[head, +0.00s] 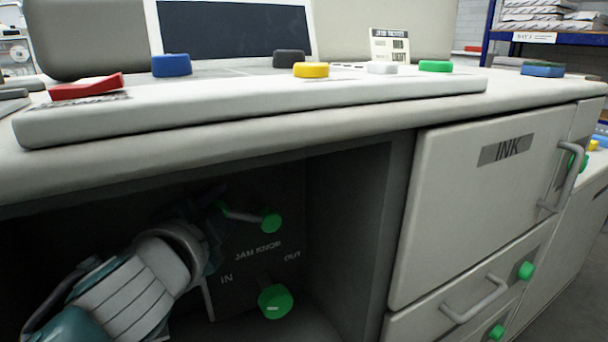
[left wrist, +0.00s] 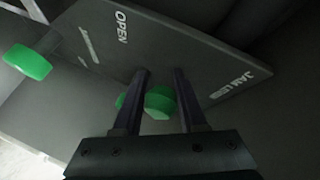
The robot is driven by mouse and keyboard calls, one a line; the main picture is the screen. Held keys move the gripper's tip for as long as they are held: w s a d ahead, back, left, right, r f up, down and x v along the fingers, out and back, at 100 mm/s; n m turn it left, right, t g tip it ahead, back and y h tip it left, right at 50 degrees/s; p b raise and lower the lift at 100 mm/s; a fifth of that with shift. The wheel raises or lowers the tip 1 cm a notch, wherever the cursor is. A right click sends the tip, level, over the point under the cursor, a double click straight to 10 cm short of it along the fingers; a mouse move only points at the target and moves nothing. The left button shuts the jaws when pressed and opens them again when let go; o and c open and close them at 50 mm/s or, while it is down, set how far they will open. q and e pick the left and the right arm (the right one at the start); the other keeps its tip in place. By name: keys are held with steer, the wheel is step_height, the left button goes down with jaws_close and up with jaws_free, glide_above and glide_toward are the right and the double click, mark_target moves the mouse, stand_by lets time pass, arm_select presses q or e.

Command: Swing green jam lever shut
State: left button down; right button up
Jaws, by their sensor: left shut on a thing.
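The green jam lever (head: 271,222) is on the dark panel inside the open compartment under the counter, in the head view. It has a grey arm and a green grip. In the left wrist view its green grip (left wrist: 160,103) shows between my fingers, with a little more green past the left finger. My left gripper (left wrist: 161,75) is shut on it; in the head view the gripper (head: 213,232) is dark and partly hidden by my wrist. The panel is lettered OPEN and JAM with a partly readable word. My right gripper is in neither view.
A green jam knob (head: 275,301) sticks out lower on the same panel, marked IN and OUT. The compartment's side wall (head: 347,225) stands to the right, with the closed INK door (head: 497,205) beyond. The counter edge (head: 250,140) overhangs my arm.

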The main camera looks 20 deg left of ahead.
arm_select(q)
steer(key=shift+w+d+r+m+g+p, duration=0.15)
steer(key=shift+w+d+r+m+p, duration=0.1)
steer(key=shift+r+p, duration=0.3)
steer(key=shift+w+d+r+m+g+p, duration=0.15)
steer(key=shift+r+m+p, duration=0.1)
steer(key=shift+r+p, duration=0.25)
steer(key=shift+f, duration=0.15)
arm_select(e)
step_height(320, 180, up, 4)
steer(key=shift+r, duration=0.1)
arm_select(q)
steer(key=shift+f, duration=0.1)
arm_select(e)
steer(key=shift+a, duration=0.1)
arm_select(q)
steer(key=c, duration=0.9)
jaws_free()
steer(key=shift+o, duration=1)
steer(key=shift+w, duration=0.1)
steer(key=shift+o, duration=1.2)
steer(key=shift+f, duration=0.15)
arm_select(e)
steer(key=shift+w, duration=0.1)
arm_select(q)
steer(key=shift+s, duration=0.2)
